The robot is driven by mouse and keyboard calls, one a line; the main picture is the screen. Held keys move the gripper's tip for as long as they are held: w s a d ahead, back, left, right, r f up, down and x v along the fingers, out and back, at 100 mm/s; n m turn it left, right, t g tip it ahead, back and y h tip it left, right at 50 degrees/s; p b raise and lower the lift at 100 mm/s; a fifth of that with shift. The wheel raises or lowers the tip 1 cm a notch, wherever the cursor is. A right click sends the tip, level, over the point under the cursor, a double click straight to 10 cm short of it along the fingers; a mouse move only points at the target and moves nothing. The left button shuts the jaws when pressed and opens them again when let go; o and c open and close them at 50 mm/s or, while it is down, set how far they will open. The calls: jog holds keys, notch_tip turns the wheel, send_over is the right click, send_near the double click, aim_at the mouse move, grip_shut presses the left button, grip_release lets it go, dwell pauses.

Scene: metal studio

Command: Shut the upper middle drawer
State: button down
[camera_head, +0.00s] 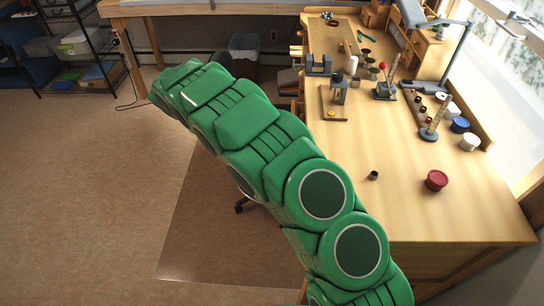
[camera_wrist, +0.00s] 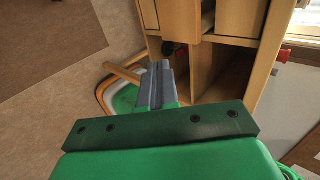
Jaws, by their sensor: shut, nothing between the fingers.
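My gripper (camera_wrist: 158,85) shows in the wrist view with its grey fingers together and nothing between them. Light wooden furniture stands beyond it at the upper right. A pale drawer-like front (camera_wrist: 240,17) shows at the top of that view, with another wooden panel (camera_wrist: 180,20) to its left and a dark gap between them. I cannot tell which is the upper middle drawer or how far it is open. The fingers appear apart from these fronts. In the head view my green arm crosses the picture; my gripper and the drawer fronts are not visible there.
Below the fronts is an open wooden compartment (camera_wrist: 205,70). Curved green, white and orange items (camera_wrist: 120,95) lie left of the fingers. A wooden workbench (camera_head: 480,215) with tools, a red jar (camera_head: 436,181) and a lamp (camera_head: 435,85) fills the right. Open floor (camera_head: 90,210) lies left.

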jog(key=d+r+x, duration=0.2)
jog(key=x, duration=1)
jog(key=shift+d+f, duration=0.15)
jog(key=shift+f, duration=0.05)
jog(key=d, duration=0.7)
jog(key=shift+d, duration=0.3)
jog(key=a+f+v, duration=0.2)
jog(key=v, duration=1.1)
jog(key=shift+a, duration=0.4)
